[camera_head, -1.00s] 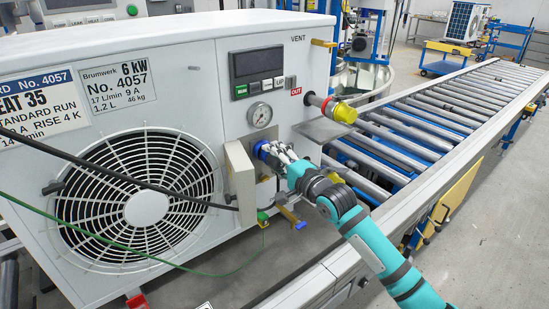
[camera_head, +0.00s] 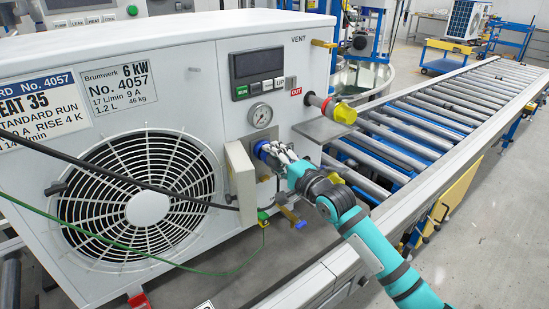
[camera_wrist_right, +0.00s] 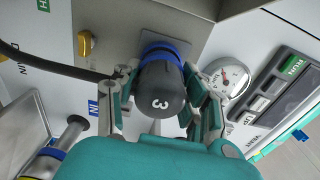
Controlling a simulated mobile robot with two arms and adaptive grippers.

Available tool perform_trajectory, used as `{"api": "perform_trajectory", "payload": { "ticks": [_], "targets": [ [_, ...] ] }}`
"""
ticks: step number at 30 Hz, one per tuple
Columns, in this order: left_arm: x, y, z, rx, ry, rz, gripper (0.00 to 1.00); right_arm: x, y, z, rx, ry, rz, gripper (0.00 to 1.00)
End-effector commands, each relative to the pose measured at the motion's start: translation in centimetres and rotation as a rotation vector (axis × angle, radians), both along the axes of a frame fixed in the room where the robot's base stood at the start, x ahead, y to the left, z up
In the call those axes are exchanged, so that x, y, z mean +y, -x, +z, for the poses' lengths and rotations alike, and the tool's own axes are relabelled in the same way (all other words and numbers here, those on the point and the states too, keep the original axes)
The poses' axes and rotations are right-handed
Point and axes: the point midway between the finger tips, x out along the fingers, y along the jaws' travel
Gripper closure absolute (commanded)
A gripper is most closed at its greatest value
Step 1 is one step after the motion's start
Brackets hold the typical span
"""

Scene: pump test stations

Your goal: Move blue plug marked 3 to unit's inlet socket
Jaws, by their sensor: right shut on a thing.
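My right gripper (camera_head: 273,153) is shut on the plug at the steel plate on the white unit's front (camera_head: 205,75). In the wrist view, my right gripper (camera_wrist_right: 168,90) has a finger on each side of a dark grey plug marked 3 (camera_wrist_right: 162,88). The plug's blue collar (camera_wrist_right: 165,47) is at the steel plate; whether it is seated there cannot be told. A blue IN label (camera_wrist_right: 92,107) and a pipe with a blue band (camera_wrist_right: 50,153) show to the left. In the head view the fingers hide most of the plug. My left gripper is not in view.
A gauge (camera_head: 260,115) and a display panel (camera_head: 256,70) sit above the plate. A yellow-capped outlet pipe (camera_head: 340,112) sticks out to the right. A black hose (camera_head: 120,183) crosses the fan grille. A roller conveyor (camera_head: 420,125) runs away at the right.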

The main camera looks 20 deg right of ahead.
Motion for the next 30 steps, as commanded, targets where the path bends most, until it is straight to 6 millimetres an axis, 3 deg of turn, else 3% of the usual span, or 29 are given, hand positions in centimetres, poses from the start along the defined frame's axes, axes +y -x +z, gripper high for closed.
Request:
{"api": "perform_trajectory", "payload": {
  "ticks": [18,19,25,30],
  "targets": [
    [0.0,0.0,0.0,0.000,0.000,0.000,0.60,0.4,-1.1,0.1,-0.002,-0.001,0.000,1.00],
    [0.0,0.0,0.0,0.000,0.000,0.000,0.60,0.4,-1.1,0.1,-0.002,0.000,0.000,0.56],
    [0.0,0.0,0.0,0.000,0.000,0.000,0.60,0.4,-1.1,0.1,-0.002,-0.001,0.000,0.31],
    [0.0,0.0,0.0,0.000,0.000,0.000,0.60,0.4,-1.1,0.0,-0.001,0.000,0.000,0.31]
  ]
}}
